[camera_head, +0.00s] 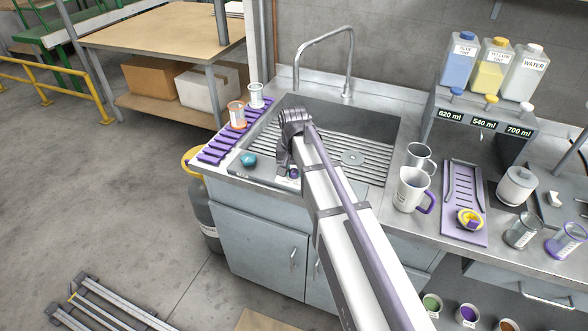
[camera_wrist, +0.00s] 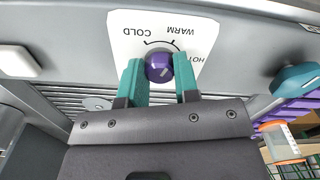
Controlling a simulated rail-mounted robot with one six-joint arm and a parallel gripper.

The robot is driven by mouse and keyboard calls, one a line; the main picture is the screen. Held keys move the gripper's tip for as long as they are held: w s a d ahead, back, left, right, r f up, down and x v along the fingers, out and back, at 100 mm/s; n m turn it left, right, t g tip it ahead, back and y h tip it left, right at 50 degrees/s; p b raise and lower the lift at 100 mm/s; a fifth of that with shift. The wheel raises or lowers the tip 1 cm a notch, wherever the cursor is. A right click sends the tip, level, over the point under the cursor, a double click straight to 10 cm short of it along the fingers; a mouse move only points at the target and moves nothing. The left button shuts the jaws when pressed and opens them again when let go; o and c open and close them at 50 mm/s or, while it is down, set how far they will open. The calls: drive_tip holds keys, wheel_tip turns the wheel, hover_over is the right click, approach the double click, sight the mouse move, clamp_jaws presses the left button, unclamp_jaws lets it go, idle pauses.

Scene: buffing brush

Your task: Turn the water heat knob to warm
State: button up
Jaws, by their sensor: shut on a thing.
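The purple water heat knob (camera_wrist: 158,67) sits on a white label plate (camera_wrist: 190,28) marked COLD, WARM and HOT, which appears upside down in the wrist view. My gripper (camera_wrist: 158,72) has its two teal fingers on either side of the knob, shut on it. A small light mark shows on the knob face, but I cannot tell for sure which word it points to. In the head view my gripper (camera_head: 292,171) is at the front edge of the sink (camera_head: 375,122), and my arm hides most of it. The knob is small and partly hidden there.
A teal handle (camera_head: 248,160) is left of the gripper, also in the wrist view (camera_wrist: 298,77). A purple rack (camera_head: 215,153) with cups stands at the sink's left. A tall faucet (camera_head: 347,70) rises behind. Mugs (camera_head: 411,190) and a purple tray (camera_head: 463,200) are on the right counter.

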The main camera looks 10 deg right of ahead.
sight(294, 170)
drive_tip(key=o, duration=0.9)
wheel_tip(294, 170, up, 11)
drive_tip(key=p, duration=1)
drive_tip(key=shift+f+p, duration=0.1)
drive_tip(key=shift+p, duration=0.3)
drive_tip(key=s+n, duration=0.1)
drive_tip(key=s, duration=0.5)
drive_tip(key=s+n, duration=0.1)
drive_tip(key=s, duration=0.5)
drive_tip(key=s+n, duration=0.2)
drive_tip(key=s, duration=0.3)
drive_tip(key=shift+s+f+b, duration=0.3)
drive_tip(key=shift+s+f, duration=0.05)
drive_tip(key=shift+s, duration=0.05)
